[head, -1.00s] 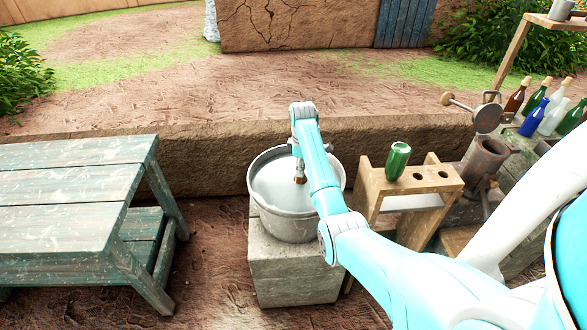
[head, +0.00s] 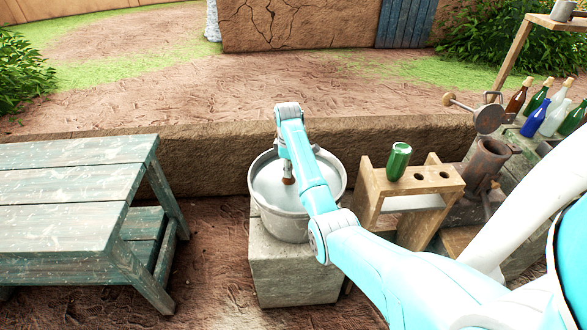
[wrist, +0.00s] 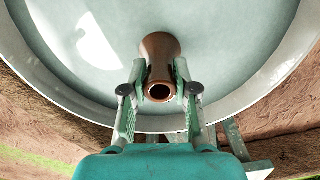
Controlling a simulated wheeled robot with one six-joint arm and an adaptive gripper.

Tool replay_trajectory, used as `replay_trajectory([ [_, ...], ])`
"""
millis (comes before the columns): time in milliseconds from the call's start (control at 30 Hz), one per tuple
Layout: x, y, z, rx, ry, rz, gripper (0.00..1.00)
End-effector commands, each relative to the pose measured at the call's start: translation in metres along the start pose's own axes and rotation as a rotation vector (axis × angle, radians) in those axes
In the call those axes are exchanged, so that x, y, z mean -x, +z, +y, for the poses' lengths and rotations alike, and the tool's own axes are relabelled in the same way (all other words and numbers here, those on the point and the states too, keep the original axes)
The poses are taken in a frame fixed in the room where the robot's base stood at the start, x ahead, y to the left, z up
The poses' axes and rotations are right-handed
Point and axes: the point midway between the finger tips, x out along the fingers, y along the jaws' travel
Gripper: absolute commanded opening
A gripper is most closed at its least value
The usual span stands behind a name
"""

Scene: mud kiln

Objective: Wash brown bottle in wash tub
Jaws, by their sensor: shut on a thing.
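The brown bottle (head: 288,181) hangs below my gripper (head: 288,172), inside the grey metal wash tub (head: 285,228). In the wrist view, my gripper (wrist: 160,84) is shut on the brown bottle (wrist: 160,48), with a finger on each side near its open end, which faces the camera. The bottle's far end points down to the pale water in the tub (wrist: 240,116). I cannot tell how deep that end sits in the water. In the head view my arm hides part of the tub's right side.
The tub stands on a stone block (head: 292,275). To its right is a wooden rack (head: 372,190) with an upturned green bottle (head: 398,160) and empty holes. A green plank bench (head: 75,185) stands left. Several bottles (head: 535,118) stand at the far right.

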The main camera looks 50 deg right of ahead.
Motion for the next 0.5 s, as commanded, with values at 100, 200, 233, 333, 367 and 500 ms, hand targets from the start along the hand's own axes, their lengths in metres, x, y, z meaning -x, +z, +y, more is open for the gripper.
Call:
replay_trajectory([
  [100,0.000,0.007,0.003,-0.002,0.001,0.001,0.00],
  [200,0.000,0.016,0.005,-0.004,0.002,0.001,0.00],
  [233,0.000,0.019,0.006,-0.004,0.002,0.001,0.00],
  [333,0.000,0.029,0.009,-0.003,0.001,0.000,0.00],
  [367,0.000,0.032,0.010,-0.003,0.001,0.000,0.00],
  [500,0.000,0.045,0.014,-0.002,0.001,0.000,0.00],
])
